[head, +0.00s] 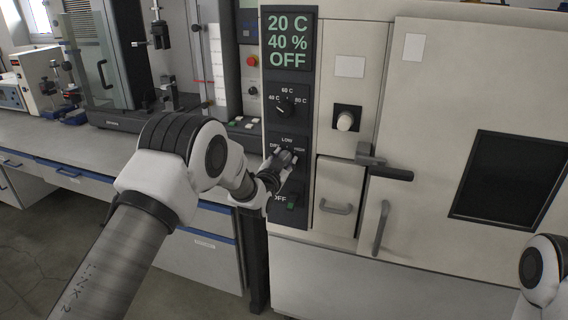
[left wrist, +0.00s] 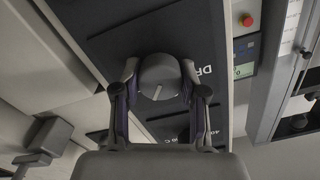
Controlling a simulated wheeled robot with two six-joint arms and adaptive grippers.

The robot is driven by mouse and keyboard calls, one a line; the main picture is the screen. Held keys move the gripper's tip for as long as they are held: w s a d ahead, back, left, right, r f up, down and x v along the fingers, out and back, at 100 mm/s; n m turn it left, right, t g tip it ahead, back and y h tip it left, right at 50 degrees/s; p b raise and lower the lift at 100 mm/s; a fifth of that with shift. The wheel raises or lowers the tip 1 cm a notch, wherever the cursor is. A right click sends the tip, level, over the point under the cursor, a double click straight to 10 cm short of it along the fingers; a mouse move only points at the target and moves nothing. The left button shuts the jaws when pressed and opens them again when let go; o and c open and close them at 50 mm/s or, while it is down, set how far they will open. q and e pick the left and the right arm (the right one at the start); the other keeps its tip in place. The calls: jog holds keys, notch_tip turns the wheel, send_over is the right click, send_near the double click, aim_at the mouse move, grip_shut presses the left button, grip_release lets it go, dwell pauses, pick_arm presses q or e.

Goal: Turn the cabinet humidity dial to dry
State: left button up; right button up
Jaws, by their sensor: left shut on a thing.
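The humidity dial (left wrist: 160,78) is a round dark knob with a light pointer line, on the cabinet's dark control panel (head: 302,107). Its labels DRY, LOW and HIGH show around it in the head view. My left gripper (left wrist: 160,85) is shut on the dial, one finger on each side; in the head view the gripper (head: 282,163) covers most of the dial. I cannot tell exactly which label the pointer faces. The display (head: 288,42) reads 20 C, 40 % and OFF. My right gripper is not in view; only part of my right arm shows at the lower right.
A dark door handle (head: 384,168) sticks out to the right. A bench (head: 60,150) with lab equipment stands to the left.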

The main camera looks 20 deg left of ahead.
pick_arm(q)
jog(key=n+b, duration=0.1)
jog(key=n, duration=0.3)
jog(key=shift+n+b, duration=0.3)
jog(key=shift+n, duration=0.1)
jog(key=n+b, duration=0.1)
jog(key=n, duration=0.4)
jog(key=n+b, duration=0.1)
jog(key=n, duration=0.4)
jog(key=shift+a+f, duration=0.1)
jog(key=n+b, duration=0.1)
jog(key=n, duration=0.3)
jog(key=shift+n, duration=0.4)
jog(key=o, duration=1.1)
jog(key=shift+a, duration=0.1)
jog(key=shift+o, duration=0.2)
